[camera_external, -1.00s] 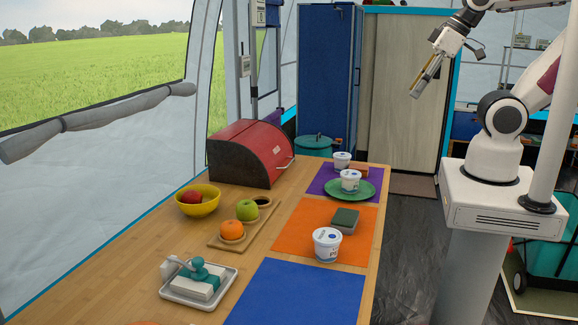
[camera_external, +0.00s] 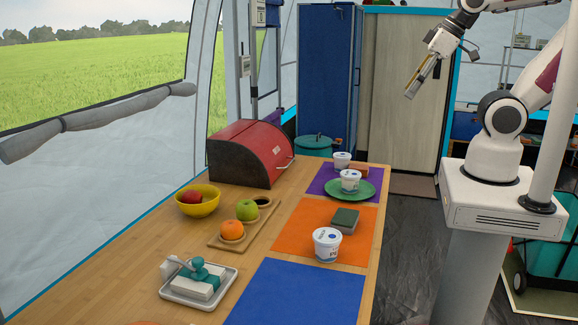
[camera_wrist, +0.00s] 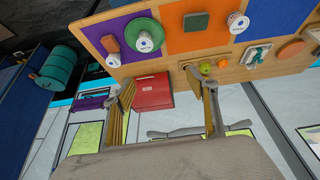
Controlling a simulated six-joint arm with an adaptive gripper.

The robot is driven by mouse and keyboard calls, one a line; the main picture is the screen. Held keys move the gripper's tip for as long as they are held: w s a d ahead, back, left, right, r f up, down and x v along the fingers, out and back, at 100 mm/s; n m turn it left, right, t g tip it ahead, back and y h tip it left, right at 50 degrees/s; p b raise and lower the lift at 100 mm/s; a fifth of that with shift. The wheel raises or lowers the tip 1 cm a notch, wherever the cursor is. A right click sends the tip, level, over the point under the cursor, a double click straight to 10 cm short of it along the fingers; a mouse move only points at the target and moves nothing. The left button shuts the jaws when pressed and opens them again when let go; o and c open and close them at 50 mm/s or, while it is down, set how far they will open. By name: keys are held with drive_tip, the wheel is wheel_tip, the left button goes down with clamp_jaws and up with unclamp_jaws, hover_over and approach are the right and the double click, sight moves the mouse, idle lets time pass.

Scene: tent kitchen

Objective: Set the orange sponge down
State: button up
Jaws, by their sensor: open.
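The orange sponge (camera_external: 358,171) lies on the purple mat (camera_external: 318,181) at the far end of the table, partly hidden behind a white cup (camera_external: 350,181). In the wrist view the sponge (camera_wrist: 110,43) also lies on the mat, beside the green plate (camera_wrist: 143,26). My gripper (camera_external: 411,92) hangs in the air to the right of the table, well above and apart from the sponge. Its jaws are open and empty, with both fingers showing in the wrist view (camera_wrist: 162,80).
White cups stand on the green plate, behind it (camera_external: 341,160) and on the orange mat (camera_external: 327,244). A green sponge (camera_external: 345,220) is also on the orange mat (camera_external: 295,232). The blue mat (camera_external: 295,295) is bare. A red bread box (camera_external: 262,150) stands at the back left.

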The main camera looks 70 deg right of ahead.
drive_tip(key=w+d+f+h, duration=0.3)
drive_tip(key=w+d+f, duration=0.2)
drive_tip(key=w+d, duration=0.55)
drive_tip(key=n+t+y, duration=0.2)
drive_tip(key=t+y, duration=0.1)
drive_tip(key=t, duration=0.1)
hover_over(378, 177)
drive_tip(key=d, duration=0.2)
wheel_tip(378, 177, down, 28)
drive_tip(key=shift+s+a+f+m+t+y, duration=0.35)
drive_tip(key=shift+s+a+f+t, duration=0.3)
drive_tip(key=shift+t, duration=0.35)
drive_tip(key=shift+s+a+m+t, duration=0.55)
drive_tip(key=shift+s+t, duration=0.05)
drive_tip(key=shift+t, duration=0.3)
drive_tip(key=shift+w, duration=0.1)
drive_tip(key=shift+x, duration=1.2)
